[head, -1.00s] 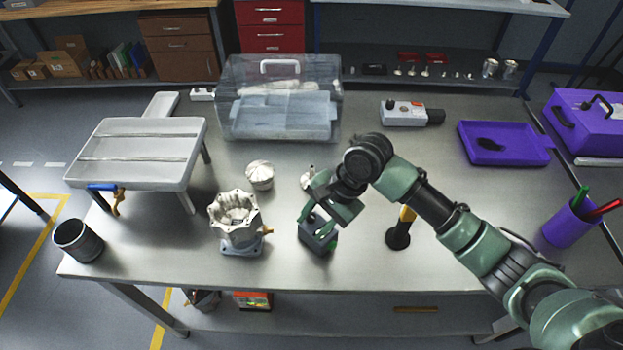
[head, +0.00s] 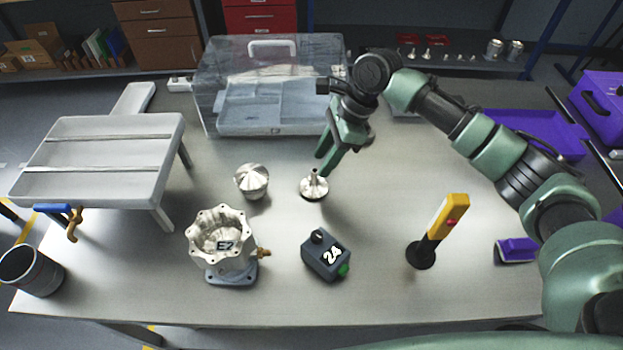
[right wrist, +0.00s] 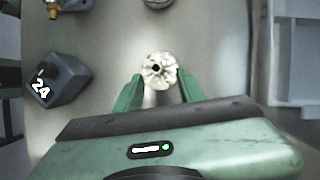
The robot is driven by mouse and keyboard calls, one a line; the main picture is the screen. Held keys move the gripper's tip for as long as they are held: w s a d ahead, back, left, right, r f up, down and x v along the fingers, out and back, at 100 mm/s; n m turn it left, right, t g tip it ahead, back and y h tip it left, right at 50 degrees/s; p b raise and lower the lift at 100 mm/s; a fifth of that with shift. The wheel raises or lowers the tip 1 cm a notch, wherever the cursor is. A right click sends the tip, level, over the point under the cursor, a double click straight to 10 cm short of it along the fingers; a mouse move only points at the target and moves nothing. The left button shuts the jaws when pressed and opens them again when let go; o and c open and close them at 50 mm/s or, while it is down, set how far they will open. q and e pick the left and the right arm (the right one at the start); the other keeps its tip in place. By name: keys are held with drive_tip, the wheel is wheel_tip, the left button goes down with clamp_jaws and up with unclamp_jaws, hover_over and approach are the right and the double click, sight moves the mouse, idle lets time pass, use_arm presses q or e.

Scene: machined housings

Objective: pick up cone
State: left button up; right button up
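A silver part with a cone-shaped top (head: 251,180) stands on the table behind the ribbed housing. To its right stands a silver flanged part with a narrow stem (head: 313,187). My right gripper (head: 325,164) is just above and beside this flanged part. In the right wrist view the gripper (right wrist: 160,86) is open, with the round ribbed top of the flanged part (right wrist: 158,69) just ahead of and between its fingertips. Contact is not visible. The cone-topped part shows only partly at the top edge there (right wrist: 157,3). My left gripper is not in view.
The ribbed housing marked E7 (head: 222,237) and the dark box marked 24 (head: 326,255) stand nearer the front. A yellow-black upright tool (head: 437,232) is to the right. A clear bin (head: 205,95) and grey raised tray (head: 100,150) stand behind and left.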

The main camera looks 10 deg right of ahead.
sight(314, 178)
drive_tip(key=x, duration=0.2)
drive_tip(key=p+x, duration=0.1)
drive_tip(key=x, duration=0.1)
drive_tip(key=shift+s+a, duration=0.1)
drive_tip(key=shift+s, duration=0.25)
drive_tip(key=shift+x, duration=1.15)
drive_tip(key=shift+w+f, duration=0.2)
drive_tip(key=c, duration=0.7)
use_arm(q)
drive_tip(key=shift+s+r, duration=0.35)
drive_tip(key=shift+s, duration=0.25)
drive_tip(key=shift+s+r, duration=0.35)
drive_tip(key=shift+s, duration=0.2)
use_arm(e)
clamp_jaws()
